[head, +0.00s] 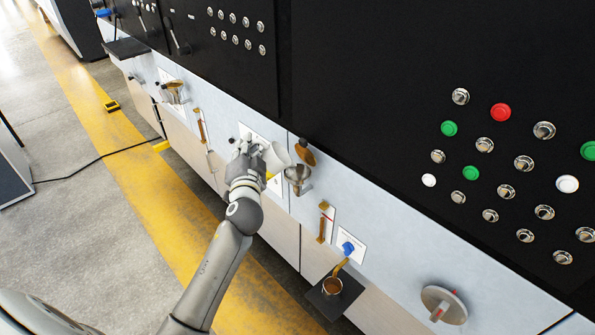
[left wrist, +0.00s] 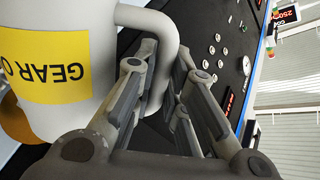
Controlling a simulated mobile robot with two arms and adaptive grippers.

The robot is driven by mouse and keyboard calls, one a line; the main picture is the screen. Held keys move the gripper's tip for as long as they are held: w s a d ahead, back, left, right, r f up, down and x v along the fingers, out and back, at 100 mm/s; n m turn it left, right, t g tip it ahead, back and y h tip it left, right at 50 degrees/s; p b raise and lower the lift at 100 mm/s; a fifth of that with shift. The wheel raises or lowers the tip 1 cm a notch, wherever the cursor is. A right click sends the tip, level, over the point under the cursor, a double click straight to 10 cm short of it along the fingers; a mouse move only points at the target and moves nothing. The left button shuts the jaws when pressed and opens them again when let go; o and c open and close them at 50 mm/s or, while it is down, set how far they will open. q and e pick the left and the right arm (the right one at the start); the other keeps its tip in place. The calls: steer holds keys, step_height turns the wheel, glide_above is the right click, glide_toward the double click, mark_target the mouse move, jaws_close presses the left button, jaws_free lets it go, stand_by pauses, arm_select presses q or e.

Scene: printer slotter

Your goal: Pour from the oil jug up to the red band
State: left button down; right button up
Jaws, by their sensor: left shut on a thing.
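A white oil jug (head: 276,156) is in my left gripper (head: 252,148), in front of the machine's pale panel. In the left wrist view the jug (left wrist: 75,20) has a yellow label reading "GEAR O", upside down in the picture. The fingers of my left gripper (left wrist: 160,95) are shut around its handle. A metal filler cup (head: 298,174) with a raised brown lid (head: 305,153) is just right of the jug. I cannot tell whether oil is flowing. A sight gauge (head: 326,222) with brass ends is lower right; no red band can be made out. My right gripper is not in view.
Another filler cup (head: 174,92) and gauge (head: 202,128) are to the left. The black panel (head: 400,60) above carries several buttons. The floor at left is mostly clear.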

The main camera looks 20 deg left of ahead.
mark_target(254, 139)
arm_select(q)
steer(key=shift+w+d+r+m+p, duration=0.25)
steer(key=shift+d+r+m+p, duration=0.2)
steer(key=shift+r+m+p, duration=0.3)
steer(key=shift+w+d+r+m+p, duration=0.2)
steer(key=shift+d+r+m+p, duration=0.2)
steer(key=shift+r+m+p, duration=0.4)
stand_by(2.6)
steer(key=f+n+b, duration=0.1)
steer(key=f+b, duration=0.1)
steer(key=s+a+f+n+b, duration=0.1)
steer(key=n+b, duration=0.1)
steer(key=a+f+n+b, duration=0.1)
steer(key=f+b, duration=0.1)
steer(key=shift+s+a+f+n, duration=0.25)
steer(key=shift+f, duration=0.05)
steer(key=shift+a+n, duration=0.2)
steer(key=shift+n, duration=0.1)
steer(key=shift+r, duration=0.2)
steer(key=shift+s+a+f+n+b, duration=0.2)
steer(key=shift+f+n+b, duration=0.2)
steer(key=shift+f+b, duration=0.3)
steer(key=s+a+f+n+b, duration=0.2)
steer(key=s+a+f+n, duration=0.1)
steer(key=n, duration=0.4)
steer(key=shift+a+f, duration=0.75)
steer(key=shift+a, duration=0.45)
